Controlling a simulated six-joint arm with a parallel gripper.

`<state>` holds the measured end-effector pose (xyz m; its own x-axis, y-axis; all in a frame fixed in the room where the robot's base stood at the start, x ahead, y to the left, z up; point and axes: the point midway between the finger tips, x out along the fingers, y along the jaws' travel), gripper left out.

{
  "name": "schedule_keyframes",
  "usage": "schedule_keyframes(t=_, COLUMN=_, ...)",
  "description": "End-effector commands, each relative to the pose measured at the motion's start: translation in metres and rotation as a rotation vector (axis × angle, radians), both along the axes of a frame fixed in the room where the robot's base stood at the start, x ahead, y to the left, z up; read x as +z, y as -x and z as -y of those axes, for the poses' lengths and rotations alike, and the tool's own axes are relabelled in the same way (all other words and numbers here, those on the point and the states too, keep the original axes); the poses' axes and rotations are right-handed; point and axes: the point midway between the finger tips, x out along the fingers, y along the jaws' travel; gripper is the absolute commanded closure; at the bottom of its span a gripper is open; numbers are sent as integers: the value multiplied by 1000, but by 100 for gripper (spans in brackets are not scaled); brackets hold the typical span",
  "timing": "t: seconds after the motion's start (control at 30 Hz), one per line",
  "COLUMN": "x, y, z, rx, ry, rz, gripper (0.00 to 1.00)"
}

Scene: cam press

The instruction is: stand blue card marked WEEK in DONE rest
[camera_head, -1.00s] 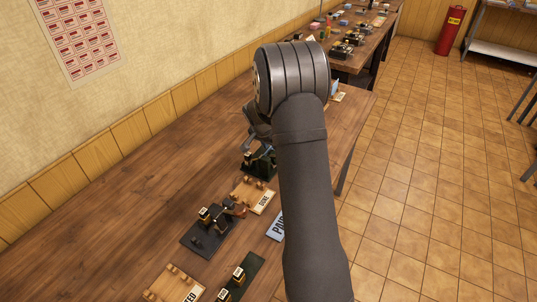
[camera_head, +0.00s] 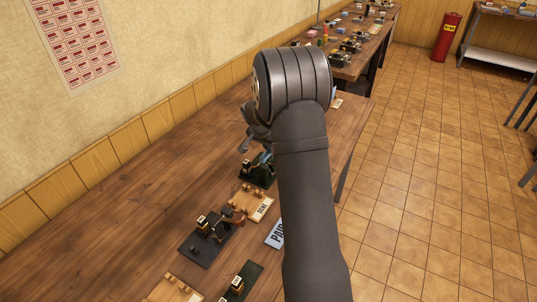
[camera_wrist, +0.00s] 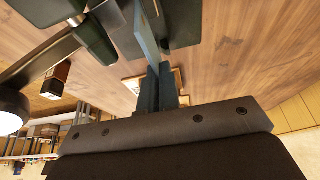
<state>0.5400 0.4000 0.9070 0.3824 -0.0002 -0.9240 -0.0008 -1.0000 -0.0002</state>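My gripper (camera_head: 260,143) is partly hidden behind my arm in the head view, just above a press on a dark green base (camera_head: 257,176). In the wrist view, my gripper's fingers (camera_wrist: 158,88) are close together on a thin blue card (camera_wrist: 146,32), seen nearly edge-on. Its marking cannot be read. A little blue also shows by the fingers in the head view. The light wooden DONE rest (camera_head: 243,207), with small pegs, lies on the table nearer the camera than that press. No card is seen standing in it.
A press on a black base (camera_head: 194,248) stands left of the DONE rest. A blue PAID plate (camera_head: 274,234) lies to its right, partly behind my arm. Another wooden rest (camera_head: 171,291) and a green base (camera_head: 240,281) are nearer. The table's wall side is clear.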

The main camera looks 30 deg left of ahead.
Motion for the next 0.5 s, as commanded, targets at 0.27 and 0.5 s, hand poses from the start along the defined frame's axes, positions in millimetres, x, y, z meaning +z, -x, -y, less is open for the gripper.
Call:
schedule_keyframes(t=0.27, x=55, y=0, z=0, rx=0, ry=-2, rz=2, gripper=100)
schedule_keyframes(t=0.5, x=65, y=46, z=-8, rx=3, ry=3, rz=-2, gripper=100)
